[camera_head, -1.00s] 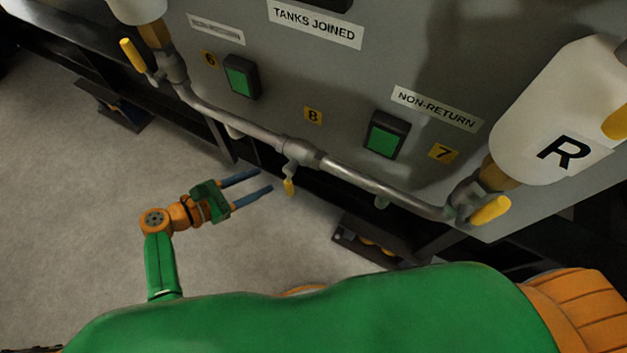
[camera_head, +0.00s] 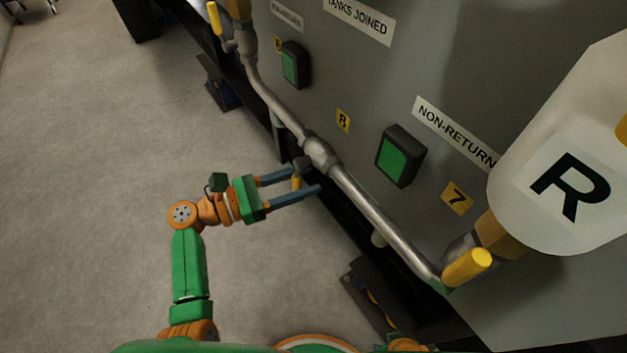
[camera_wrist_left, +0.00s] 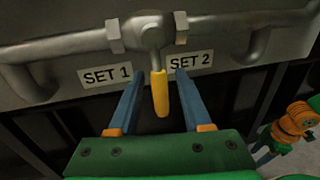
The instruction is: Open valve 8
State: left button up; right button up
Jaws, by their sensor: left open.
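Valve 8 sits in the middle of the grey pipe, under the yellow "8" tag (camera_head: 343,120). Its yellow handle (camera_head: 296,183) hangs down from the valve body (camera_head: 320,152). In the left wrist view the handle (camera_wrist_left: 160,93) points toward me, between the two blue fingers and apart from both. My left gripper (camera_head: 302,181) is open, with its fingers on either side of the handle. It also shows in the left wrist view (camera_wrist_left: 158,98). My right gripper cannot be made out in the head view; an orange and green arm part shows at the right of the wrist view.
The pipe (camera_head: 385,220) runs along the grey panel between valve 6's yellow handle (camera_head: 214,18) and valve 7's yellow handle (camera_head: 467,267). A white tank marked R (camera_head: 530,205) juts out at right. Labels SET 1 (camera_wrist_left: 106,75) and SET 2 (camera_wrist_left: 190,62) flank the valve. Open floor lies left.

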pick_arm(q)
jog(key=shift+x, duration=1.15)
grip_shut()
jog(key=shift+f, duration=0.1)
dwell(0.4)
